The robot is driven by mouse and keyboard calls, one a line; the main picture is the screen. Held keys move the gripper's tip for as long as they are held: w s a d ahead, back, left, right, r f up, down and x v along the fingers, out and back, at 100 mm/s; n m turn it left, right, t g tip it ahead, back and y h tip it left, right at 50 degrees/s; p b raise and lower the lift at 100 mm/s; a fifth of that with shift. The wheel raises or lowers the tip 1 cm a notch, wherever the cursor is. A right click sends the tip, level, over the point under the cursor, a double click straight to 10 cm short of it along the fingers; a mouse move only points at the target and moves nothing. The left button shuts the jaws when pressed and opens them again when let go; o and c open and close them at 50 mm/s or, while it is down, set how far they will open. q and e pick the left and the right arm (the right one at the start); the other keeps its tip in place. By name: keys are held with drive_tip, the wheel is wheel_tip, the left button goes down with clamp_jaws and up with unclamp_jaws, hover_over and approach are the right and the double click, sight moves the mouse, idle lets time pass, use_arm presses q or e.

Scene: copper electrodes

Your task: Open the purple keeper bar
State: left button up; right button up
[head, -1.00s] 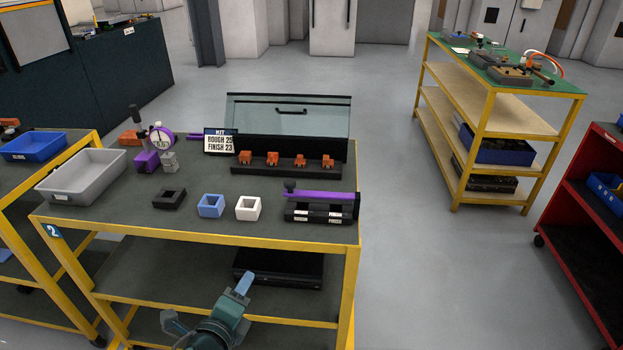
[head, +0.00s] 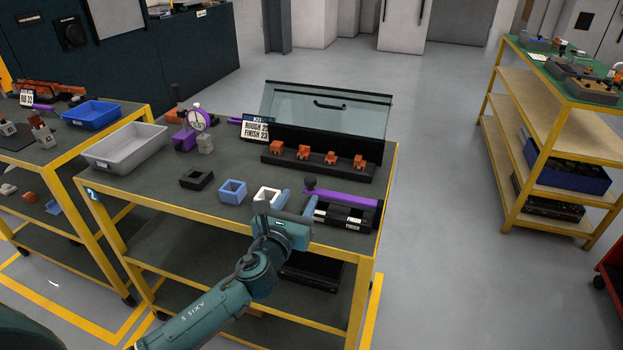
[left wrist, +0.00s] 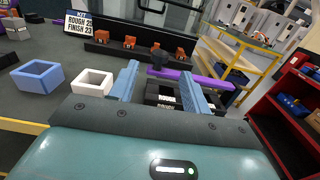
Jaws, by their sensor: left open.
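The purple keeper bar (head: 346,199) lies across the top of a black two-part holder (head: 345,216) near the table's front right corner. A dark knob (head: 310,183) stands at the bar's left end. The bar also shows in the left wrist view (left wrist: 208,80), beyond and between my fingers, with the knob (left wrist: 158,58) at its left end. My left gripper (head: 297,202) is open and empty, just in front and left of the holder. Its two blue fingers point toward the bar in the left wrist view (left wrist: 162,84). My right gripper is not in view.
Behind the bar is a black rack (head: 318,167) with orange electrodes under a raised clear cover (head: 325,105). A grey tray (head: 125,146) is at the left.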

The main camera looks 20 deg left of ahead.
sight(308, 183)
use_arm(q)
drive_tip(key=w, duration=0.8)
drive_tip(key=shift+w+d, duration=0.2)
drive_tip(key=shift+w, duration=0.1)
drive_tip(key=shift+c, duration=0.6)
clamp_jaws()
